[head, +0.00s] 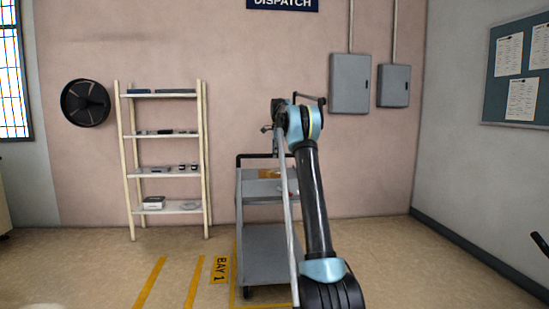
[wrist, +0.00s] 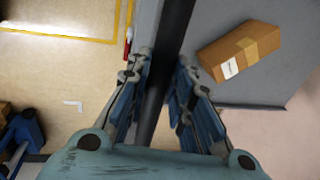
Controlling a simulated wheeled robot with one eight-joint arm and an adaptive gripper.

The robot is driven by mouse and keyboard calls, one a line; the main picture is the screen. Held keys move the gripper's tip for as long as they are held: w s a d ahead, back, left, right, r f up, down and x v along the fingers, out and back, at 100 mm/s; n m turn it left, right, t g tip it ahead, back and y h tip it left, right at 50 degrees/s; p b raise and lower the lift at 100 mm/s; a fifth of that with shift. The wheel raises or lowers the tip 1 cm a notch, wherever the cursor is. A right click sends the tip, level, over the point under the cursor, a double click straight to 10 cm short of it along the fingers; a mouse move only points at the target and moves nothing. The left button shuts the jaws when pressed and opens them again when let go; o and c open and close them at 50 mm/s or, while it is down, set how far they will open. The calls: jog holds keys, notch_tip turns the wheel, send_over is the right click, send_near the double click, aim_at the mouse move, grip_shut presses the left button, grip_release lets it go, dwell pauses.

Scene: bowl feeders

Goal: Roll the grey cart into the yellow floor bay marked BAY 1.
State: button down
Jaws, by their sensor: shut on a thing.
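The grey cart (head: 268,250) stands upright near the back wall, partly hidden behind my arm. It has a dark push handle (head: 239,160), which also crosses the wrist view as a black bar (wrist: 172,35). My gripper (wrist: 160,85) is shut on this handle, with a finger on each side. In the head view it is small and partly hidden by the arm. The yellow bay outline (head: 233,285) shows along the cart's left side and in front, with the BAY 1 label (head: 220,270) to its left. The bay's right side is hidden.
A cardboard box (wrist: 240,50) lies on the cart's grey top. A cream shelf rack (head: 128,170) stands left of the cart against the pink wall. Grey wall cabinets (head: 350,84) hang behind my arm. The floor right of the cart looks clear. More yellow floor stripes (head: 150,282) lie left.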

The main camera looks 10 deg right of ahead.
jog(key=shift+w+d, duration=0.4)
jog(key=shift+w, duration=0.05)
jog(key=c, duration=1.4)
grip_release()
jog(key=shift+a, duration=0.3)
jog(key=shift+r, duration=0.1)
jog(key=shift+s+r, duration=0.4)
jog(key=shift+r, duration=1.5)
jog(key=shift+s+r, duration=0.35)
jog(key=shift+r, duration=1.6)
jog(key=shift+s+r, duration=0.4)
jog(key=shift+r, duration=1.5)
